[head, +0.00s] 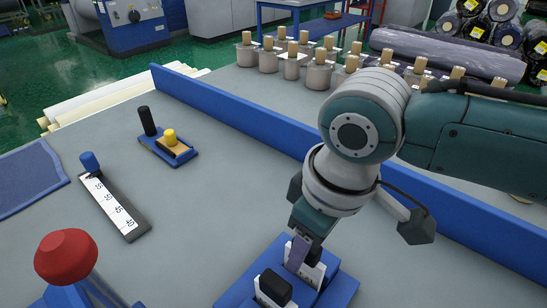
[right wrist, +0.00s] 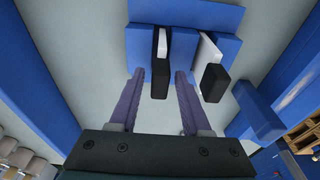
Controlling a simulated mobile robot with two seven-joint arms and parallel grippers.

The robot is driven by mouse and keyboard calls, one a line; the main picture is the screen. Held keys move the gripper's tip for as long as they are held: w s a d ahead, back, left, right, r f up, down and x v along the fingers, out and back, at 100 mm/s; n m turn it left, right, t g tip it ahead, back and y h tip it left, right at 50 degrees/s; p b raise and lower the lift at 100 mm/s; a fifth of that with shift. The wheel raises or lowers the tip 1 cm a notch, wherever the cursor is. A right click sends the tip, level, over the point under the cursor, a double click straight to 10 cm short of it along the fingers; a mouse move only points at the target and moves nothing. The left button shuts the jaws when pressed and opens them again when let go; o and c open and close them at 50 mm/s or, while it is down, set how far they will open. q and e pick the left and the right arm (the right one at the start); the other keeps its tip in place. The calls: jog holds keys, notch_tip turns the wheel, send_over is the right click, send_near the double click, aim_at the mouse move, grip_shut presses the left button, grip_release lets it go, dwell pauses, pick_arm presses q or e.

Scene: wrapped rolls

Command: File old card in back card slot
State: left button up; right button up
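The blue card holder (head: 343,290) stands on the table at the bottom of the head view. It holds two white cards with black grips: a near card (head: 272,288) and a far card (head: 314,277). My right gripper (head: 304,252) is over the far card, its fingers apart. In the right wrist view, the fingers (right wrist: 160,92) stand on either side of one black grip (right wrist: 160,77), with gaps visible. The other card's black grip (right wrist: 215,84) is to the right, outside the fingers. Which card is old cannot be told. My left gripper is not in view.
A blue rail (head: 240,117) runs behind the work area. The grey table (head: 215,215) between is clear.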

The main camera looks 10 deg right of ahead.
jog(key=shift+o, duration=0.6)
jog(key=r, duration=0.3)
jog(key=r+p, duration=0.1)
jog(key=r, duration=0.2)
jog(key=s+d+r+p, duration=0.1)
jog(key=r, duration=0.2)
jog(key=shift+s+r, duration=0.1)
jog(key=shift+r, duration=0.3)
